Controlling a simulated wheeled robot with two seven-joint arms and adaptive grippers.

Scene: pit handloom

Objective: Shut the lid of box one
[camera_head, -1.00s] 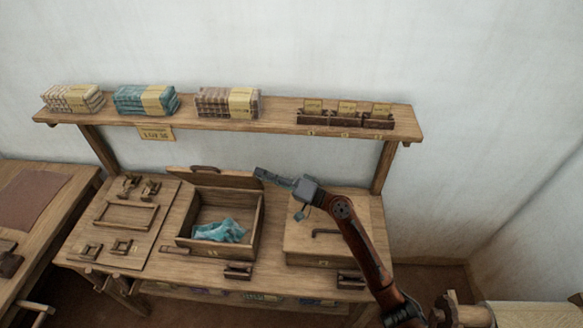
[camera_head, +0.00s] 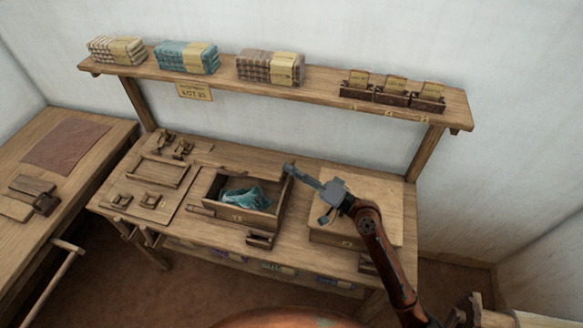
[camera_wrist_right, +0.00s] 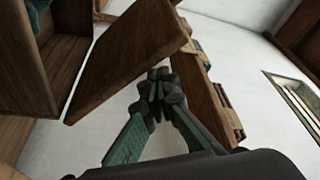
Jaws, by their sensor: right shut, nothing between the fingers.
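The open wooden box (camera_head: 237,217) stands on the bench with crumpled teal cloth (camera_head: 240,196) inside. Its lid (camera_head: 238,163) is raised at the back edge and looks nearly edge-on from the head. In the right wrist view the lid (camera_wrist_right: 125,55) is a tilted brown panel, joined to the box (camera_wrist_right: 35,65) at left. My right gripper (camera_head: 288,168) is shut and empty, its tip by the lid's right end. In the wrist view its closed fingers (camera_wrist_right: 158,85) are beside the lid; I cannot tell whether they touch. The box's number is unreadable. My left gripper is out of view.
A closed box (camera_head: 360,200) stands right of the open one, under my right forearm. A shelf (camera_head: 300,88) with cloth bundles and small card trays runs above the bench. A board with wooden parts (camera_head: 150,185) lies left. A side table (camera_head: 60,165) is further left.

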